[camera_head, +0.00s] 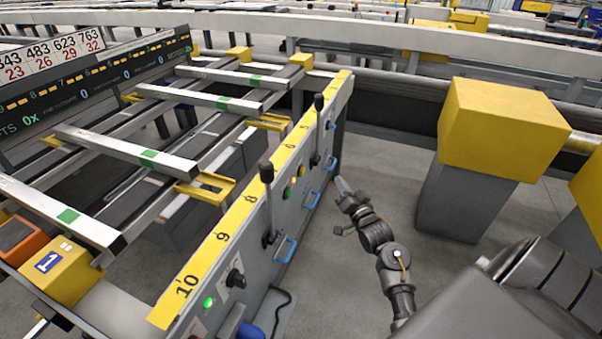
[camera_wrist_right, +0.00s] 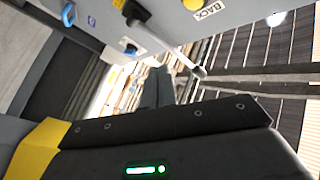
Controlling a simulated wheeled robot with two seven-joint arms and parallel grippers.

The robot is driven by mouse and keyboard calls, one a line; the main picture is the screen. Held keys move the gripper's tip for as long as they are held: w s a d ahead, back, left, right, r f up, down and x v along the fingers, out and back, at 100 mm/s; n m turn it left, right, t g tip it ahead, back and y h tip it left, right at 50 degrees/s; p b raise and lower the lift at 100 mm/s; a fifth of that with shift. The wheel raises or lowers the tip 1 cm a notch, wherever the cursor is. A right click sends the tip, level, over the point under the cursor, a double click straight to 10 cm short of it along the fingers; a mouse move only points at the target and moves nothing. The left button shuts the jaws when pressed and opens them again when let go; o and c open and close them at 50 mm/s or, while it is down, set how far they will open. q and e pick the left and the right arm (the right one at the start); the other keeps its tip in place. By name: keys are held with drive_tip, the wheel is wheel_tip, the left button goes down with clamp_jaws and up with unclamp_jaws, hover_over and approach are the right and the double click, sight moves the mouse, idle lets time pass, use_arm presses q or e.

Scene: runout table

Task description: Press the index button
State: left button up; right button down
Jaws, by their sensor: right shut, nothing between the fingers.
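The grey control panel (camera_head: 262,222) runs along the table's side, under a yellow numbered strip. It carries a green button (camera_head: 287,192), a yellow button (camera_head: 301,171), black levers and blue handles. No label reading "index" is legible, so I cannot tell which button it is. My right gripper (camera_head: 341,186) is shut and empty, beside the panel near a blue handle, with no clear contact. In the right wrist view the fingers (camera_wrist_right: 157,88) point toward the panel, which shows a yellow button (camera_wrist_right: 189,4) by a "BACK" label. My left gripper is not in view.
A black-knobbed lever (camera_head: 267,172) and a blue handle (camera_head: 285,248) stick out from the panel. A yellow-topped grey post (camera_head: 500,130) stands to the right. Grey floor (camera_head: 340,270) lies open between panel and arm.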

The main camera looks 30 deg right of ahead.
sight(302, 171)
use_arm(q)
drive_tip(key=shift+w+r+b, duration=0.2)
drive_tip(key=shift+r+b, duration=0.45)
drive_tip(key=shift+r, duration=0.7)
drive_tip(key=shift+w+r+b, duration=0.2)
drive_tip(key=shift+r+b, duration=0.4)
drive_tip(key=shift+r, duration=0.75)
use_arm(e)
drive_tip(key=w+a, duration=0.5)
drive_tip(key=w, duration=0.2)
drive_tip(key=shift+w, duration=0.1)
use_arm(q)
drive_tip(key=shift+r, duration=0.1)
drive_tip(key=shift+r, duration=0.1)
use_arm(e)
drive_tip(key=shift+w+a, duration=0.25)
drive_tip(key=shift+w, duration=0.05)
